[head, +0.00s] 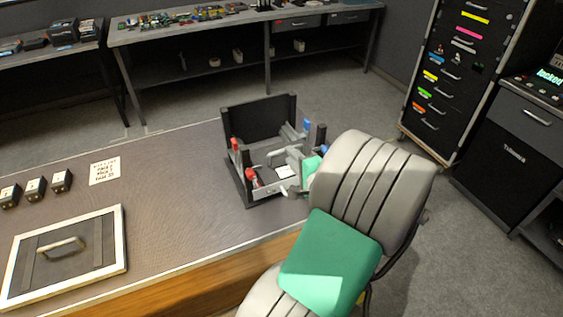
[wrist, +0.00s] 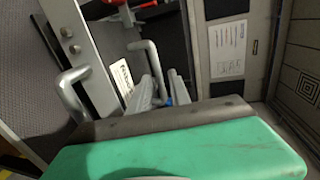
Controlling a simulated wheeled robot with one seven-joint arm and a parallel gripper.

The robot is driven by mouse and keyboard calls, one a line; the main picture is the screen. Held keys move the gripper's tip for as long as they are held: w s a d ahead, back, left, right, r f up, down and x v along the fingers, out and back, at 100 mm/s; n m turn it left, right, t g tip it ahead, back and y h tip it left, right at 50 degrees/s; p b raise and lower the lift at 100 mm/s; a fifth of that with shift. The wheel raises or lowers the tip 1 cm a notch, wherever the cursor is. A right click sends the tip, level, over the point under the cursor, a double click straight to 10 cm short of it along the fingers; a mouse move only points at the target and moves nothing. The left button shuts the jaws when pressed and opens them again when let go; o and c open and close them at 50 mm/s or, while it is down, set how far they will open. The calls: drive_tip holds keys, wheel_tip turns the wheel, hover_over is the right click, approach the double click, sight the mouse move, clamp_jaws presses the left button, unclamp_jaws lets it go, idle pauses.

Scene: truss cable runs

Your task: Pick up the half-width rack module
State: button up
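The half-width rack module appears to be the grey unit (head: 283,158) in the dark bench fixture in the head view, partly hidden by my arm. In the wrist view, a pale metal panel with screws (wrist: 82,52) shows at upper left, with a bent metal handle (wrist: 72,92) beside it. A second bent handle (wrist: 151,62) stands near the middle. My gripper (wrist: 162,88) shows two pale ribbed fingers slightly apart, close to that second handle. I cannot tell whether the handle's leg lies between them. In the head view my fingertips are mostly hidden at the fixture's right side.
The fixture (head: 256,118) has a tall dark back plate and red (head: 251,178) and blue (head: 307,125) clamps or knobs around it. A framed lid with handle (head: 66,255), small black boxes (head: 36,187) and a paper note (head: 104,171) lie left on the bench. The bench middle is clear.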

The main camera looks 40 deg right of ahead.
drive_tip(key=x, duration=0.5)
drive_tip(key=shift+w+d+f+p, duration=0.1)
drive_tip(key=shift+d+f+p, duration=0.1)
drive_tip(key=shift+d+p, duration=0.2)
drive_tip(key=shift+c, duration=0.2)
clamp_jaws()
idle(0.6)
